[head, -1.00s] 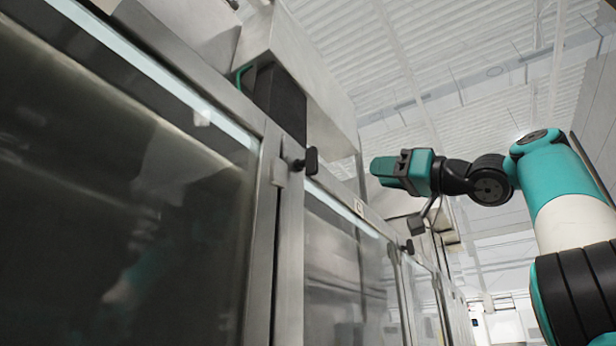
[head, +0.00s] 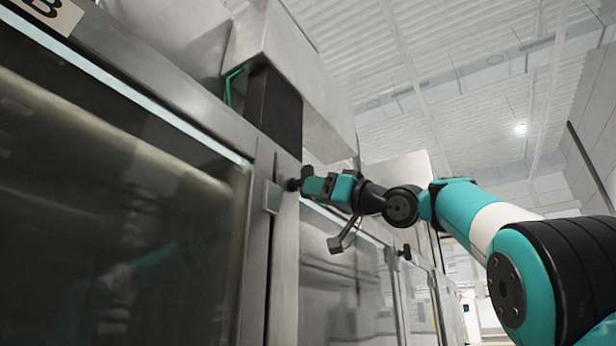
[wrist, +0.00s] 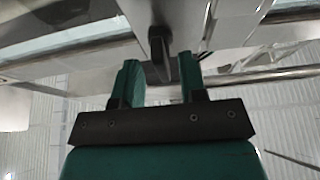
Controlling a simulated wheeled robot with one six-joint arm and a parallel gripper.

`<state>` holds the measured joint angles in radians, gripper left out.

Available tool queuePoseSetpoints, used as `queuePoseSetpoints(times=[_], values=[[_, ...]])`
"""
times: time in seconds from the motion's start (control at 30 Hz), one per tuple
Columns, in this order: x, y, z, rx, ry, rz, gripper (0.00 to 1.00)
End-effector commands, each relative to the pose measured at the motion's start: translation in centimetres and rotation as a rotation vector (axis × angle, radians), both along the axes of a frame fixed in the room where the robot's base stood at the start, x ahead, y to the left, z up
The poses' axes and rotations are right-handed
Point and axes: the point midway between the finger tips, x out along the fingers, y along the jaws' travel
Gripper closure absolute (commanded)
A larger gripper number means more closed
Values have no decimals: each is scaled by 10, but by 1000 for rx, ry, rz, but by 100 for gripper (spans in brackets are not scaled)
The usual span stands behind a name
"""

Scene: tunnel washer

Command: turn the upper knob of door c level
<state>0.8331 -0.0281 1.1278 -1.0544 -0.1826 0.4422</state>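The dark knob (head: 293,184) sits on the steel post between the door marked B and the door to its right. My gripper (head: 306,185) is right at it in the head view and hides most of it. In the wrist view, the knob (wrist: 158,68) shows as a dark bar pointing from the steel post into the gap between my two teal fingers. My gripper (wrist: 160,74) is open, with a finger on each side of the knob and some gap visible. I cannot tell the knob's tilt clearly from these views.
A B label (head: 50,12) marks the large glass door at left. Another dark knob (head: 405,252) is farther along the row. A steel box housing (head: 290,75) overhangs above the near knob. Open room lies to the right of the machine.

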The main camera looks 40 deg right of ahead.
Motion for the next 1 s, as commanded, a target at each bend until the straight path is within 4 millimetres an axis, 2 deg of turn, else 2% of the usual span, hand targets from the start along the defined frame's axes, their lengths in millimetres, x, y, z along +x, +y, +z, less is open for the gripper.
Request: queuePoseSetpoints(times=[0.03,0.2,0.57,0.73,1.0], values=[[7,4,8,1,1,5,62],[22,8,12,0,-1,2,62],[26,9,11,-1,0,-1,62],[26,9,11,0,-1,-1,100],[25,9,12,12,3,-2,100]])
